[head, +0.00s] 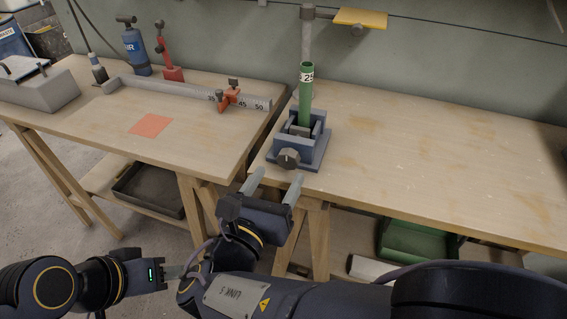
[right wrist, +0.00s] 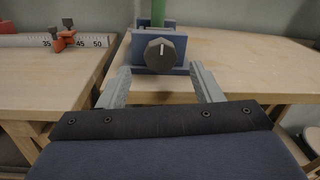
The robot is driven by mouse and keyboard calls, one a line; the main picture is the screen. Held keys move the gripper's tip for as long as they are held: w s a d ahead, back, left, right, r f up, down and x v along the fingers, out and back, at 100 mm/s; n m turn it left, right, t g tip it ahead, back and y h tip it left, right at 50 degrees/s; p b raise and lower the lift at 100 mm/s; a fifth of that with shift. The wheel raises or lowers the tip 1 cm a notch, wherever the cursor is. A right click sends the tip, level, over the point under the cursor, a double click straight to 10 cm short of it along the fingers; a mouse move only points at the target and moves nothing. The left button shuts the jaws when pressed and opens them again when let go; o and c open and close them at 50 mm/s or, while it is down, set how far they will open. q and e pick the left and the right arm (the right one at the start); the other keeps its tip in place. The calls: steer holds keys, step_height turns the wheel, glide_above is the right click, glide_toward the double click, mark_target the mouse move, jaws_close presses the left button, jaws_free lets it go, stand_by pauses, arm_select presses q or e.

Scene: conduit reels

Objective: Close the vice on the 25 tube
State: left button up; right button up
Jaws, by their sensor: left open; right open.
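The green tube marked 25 (head: 306,104) stands upright in the blue vice (head: 314,160) at the near left corner of the right-hand bench. Whether the jaws touch the tube is hard to tell. The vice's dark round knob (head: 288,159) faces me. In the right wrist view the knob (right wrist: 160,53) with a white mark lies centred beyond my fingers, below the tube (right wrist: 158,12). My right gripper (head: 276,187) is open and empty, just short of the knob and apart from it. My left gripper (head: 180,271) is open, low at left, partly hidden by my right arm.
The left bench holds a measuring rail (head: 180,92) with an orange stop (head: 229,98), an orange square (head: 150,125), a blue air bottle (head: 137,50) and a red tool (head: 170,66). A yellow plate (head: 361,18) juts out behind the vice. The right bench top (head: 430,150) is clear.

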mark_target(286, 164)
steer(key=shift+b+x, duration=0.35)
steer(key=shift+x, duration=1.55)
steer(key=c, duration=1)
